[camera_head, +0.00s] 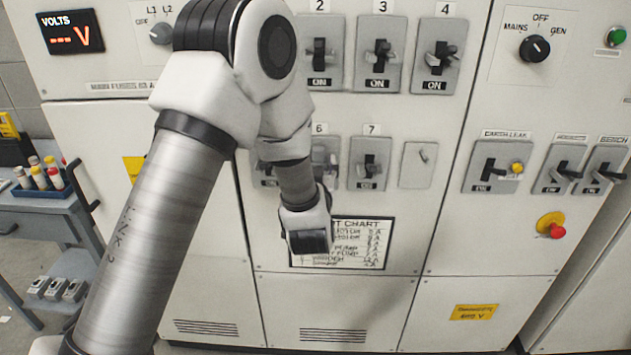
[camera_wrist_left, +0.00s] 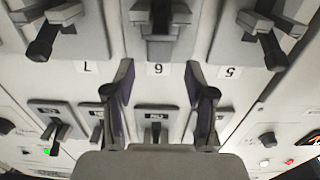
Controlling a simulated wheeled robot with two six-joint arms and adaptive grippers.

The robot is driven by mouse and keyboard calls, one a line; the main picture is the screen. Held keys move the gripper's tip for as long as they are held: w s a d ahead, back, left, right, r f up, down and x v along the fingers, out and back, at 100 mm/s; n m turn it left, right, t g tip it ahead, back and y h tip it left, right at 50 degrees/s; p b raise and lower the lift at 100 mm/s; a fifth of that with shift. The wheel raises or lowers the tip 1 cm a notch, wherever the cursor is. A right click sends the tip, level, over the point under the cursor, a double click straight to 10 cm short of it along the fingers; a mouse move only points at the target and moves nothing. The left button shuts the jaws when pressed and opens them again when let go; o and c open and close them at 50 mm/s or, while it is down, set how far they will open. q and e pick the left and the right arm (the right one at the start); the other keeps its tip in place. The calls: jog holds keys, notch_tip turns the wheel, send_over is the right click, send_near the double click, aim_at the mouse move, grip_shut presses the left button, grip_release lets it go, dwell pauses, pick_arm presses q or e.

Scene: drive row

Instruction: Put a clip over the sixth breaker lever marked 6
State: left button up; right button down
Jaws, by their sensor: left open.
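The sixth breaker (camera_head: 331,158) is partly hidden behind my left arm in the head view. In the left wrist view, which is upside down, its lever (camera_wrist_left: 158,22) stands at the top middle above the label 6. Grey parts surround this lever; I cannot tell whether one is a clip. My left gripper (camera_wrist_left: 160,80) is open, with nothing visible between its fingers. It faces the panel in line with the label 6, its fingers apart from the lever. Several grey clips (camera_head: 55,289) lie on the cart's lower shelf. My right gripper is not in view.
Breaker 7 (camera_head: 370,164) and breaker 5 (camera_wrist_left: 265,28) flank the sixth breaker closely. Breakers 2 (camera_head: 319,54), 3 (camera_head: 379,54) and 4 (camera_head: 440,56) form the row above. A chart (camera_head: 362,243) is below. The cart (camera_head: 40,228) stands at the left.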

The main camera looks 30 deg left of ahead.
pick_arm(q)
jog(key=b+v, duration=0.1)
jog(key=v, duration=0.7)
jog(key=s+d+f+m+g+h, duration=0.25)
jog(key=s+f+g, duration=0.2)
jog(key=f, duration=0.95)
jog(key=s+d+f+m+g+h, duration=0.15)
jog(key=s+f+g+h, duration=0.3)
jog(key=f, duration=1.05)
jog(key=s+d+f+m+g+h, duration=0.1)
jog(key=s+d+f+g, duration=0.1)
jog(key=s+f, duration=0.3)
jog(key=s+d+f+g+h, duration=0.1)
jog(key=s+f+g, duration=0.3)
jog(key=s, duration=0.9)
notch_tip(320, 180, down, 3)
jog(key=shift+s+d+r+m+g, duration=0.2)
jog(key=shift+s+d+m+g, duration=0.15)
jog(key=shift+d, duration=0.25)
jog(key=shift+w, duration=0.15)
